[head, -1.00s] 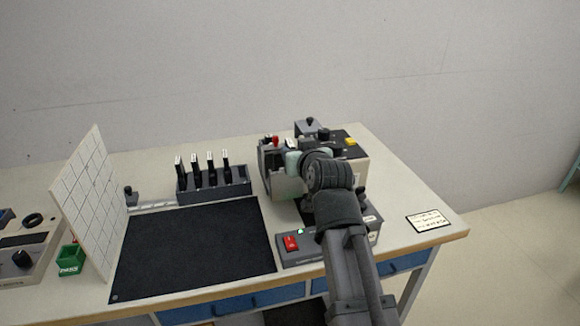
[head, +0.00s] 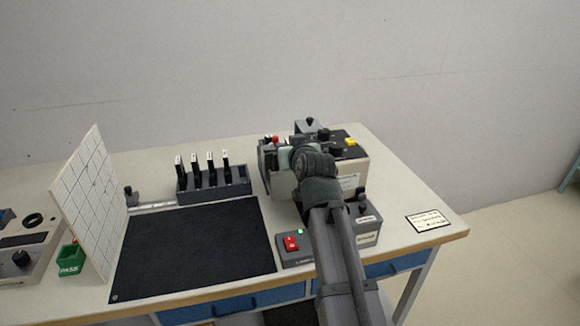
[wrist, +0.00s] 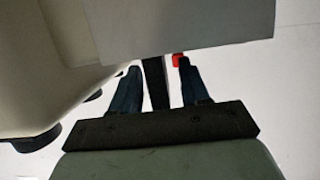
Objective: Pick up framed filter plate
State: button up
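Several dark upright plates with pale tops (head: 195,170) stand in a dark rack (head: 213,188) behind the black mat in the head view; I cannot tell if one is the framed filter plate. My gripper is hidden behind my arm in the head view, over the boxy machine (head: 346,172). In the wrist view my gripper (wrist: 158,75) has its two fingers apart. A dark upright strip (wrist: 154,84) shows between them, with gaps on both sides; I cannot tell what it belongs to. A grey flat panel (wrist: 195,25) covers the area beyond the fingertips.
A red knob (head: 275,141) stands on the machine and seems to show in the wrist view (wrist: 177,60). A box with a red switch (head: 291,243) sits in front. A white gridded board (head: 90,200) stands left. The black mat (head: 195,250) is clear.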

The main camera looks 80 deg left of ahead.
grip_shut()
dwell(0.6)
